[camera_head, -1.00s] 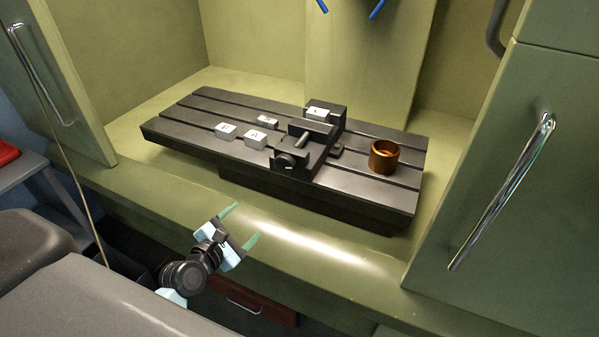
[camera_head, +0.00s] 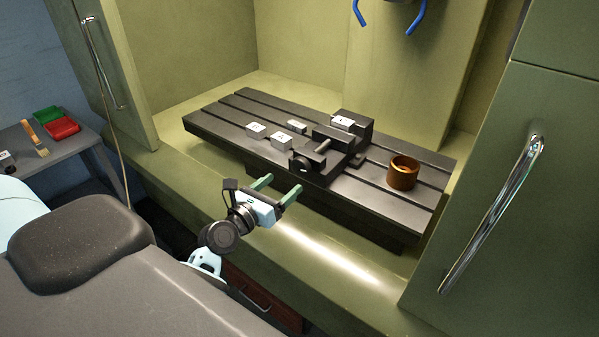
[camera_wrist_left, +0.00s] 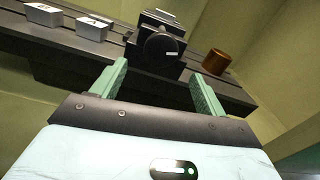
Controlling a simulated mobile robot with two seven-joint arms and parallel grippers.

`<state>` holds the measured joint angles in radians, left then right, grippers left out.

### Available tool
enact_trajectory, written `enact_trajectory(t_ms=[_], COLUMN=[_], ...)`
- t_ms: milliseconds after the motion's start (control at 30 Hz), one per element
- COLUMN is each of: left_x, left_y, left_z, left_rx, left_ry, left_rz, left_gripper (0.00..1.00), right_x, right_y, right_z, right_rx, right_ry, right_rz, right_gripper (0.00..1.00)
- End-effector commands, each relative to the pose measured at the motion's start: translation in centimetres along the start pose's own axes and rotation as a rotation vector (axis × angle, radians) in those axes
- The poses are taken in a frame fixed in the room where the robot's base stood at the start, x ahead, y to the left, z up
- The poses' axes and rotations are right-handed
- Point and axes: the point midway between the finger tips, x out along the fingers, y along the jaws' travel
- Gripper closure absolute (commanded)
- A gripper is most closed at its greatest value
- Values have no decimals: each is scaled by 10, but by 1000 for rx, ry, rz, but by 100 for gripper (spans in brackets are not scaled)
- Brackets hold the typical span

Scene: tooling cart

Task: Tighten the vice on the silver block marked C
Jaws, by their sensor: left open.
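The dark vice (camera_head: 314,168) is on the slotted machine table, its round screw end (camera_head: 301,165) facing me. A silver block (camera_head: 343,122) sits at the vice's far end; its letter is too small to read. Three more silver blocks lie left of the vice: one at the left (camera_head: 256,130), one nearer the vice (camera_head: 281,142) and a small one behind (camera_head: 297,126). I cannot tell which is C. My left gripper (camera_head: 280,187) is open and empty in front of the table, short of the screw end. In the left wrist view the screw end (camera_wrist_left: 161,46) shows between and beyond the fingers. My right gripper is out of view.
A bronze ring (camera_head: 403,173) stands on the table (camera_head: 208,124) right of the vice. Blue hooked parts (camera_head: 415,18) hang above. Cabinet doors with handles flank the opening. A side bench at the left holds red (camera_head: 62,128) and green trays.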

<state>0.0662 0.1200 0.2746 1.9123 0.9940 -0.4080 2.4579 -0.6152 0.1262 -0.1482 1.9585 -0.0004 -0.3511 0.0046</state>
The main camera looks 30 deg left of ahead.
Motion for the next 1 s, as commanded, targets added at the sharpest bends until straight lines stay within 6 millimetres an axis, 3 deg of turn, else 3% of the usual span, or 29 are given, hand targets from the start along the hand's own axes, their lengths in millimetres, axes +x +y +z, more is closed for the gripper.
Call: enact_trajectory(t_ms=[500,933,1000], left_x=[66,76,76], left_y=[0,0,0], left_z=[0,0,0], left_rx=[3,4,4], left_ry=[0,1,0], left_rz=[0,0,0], left_gripper=[27,27,34], right_x=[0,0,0], right_y=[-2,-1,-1], right_z=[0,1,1], right_rx=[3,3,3], right_ry=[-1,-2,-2], right_rz=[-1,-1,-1], right_gripper=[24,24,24])
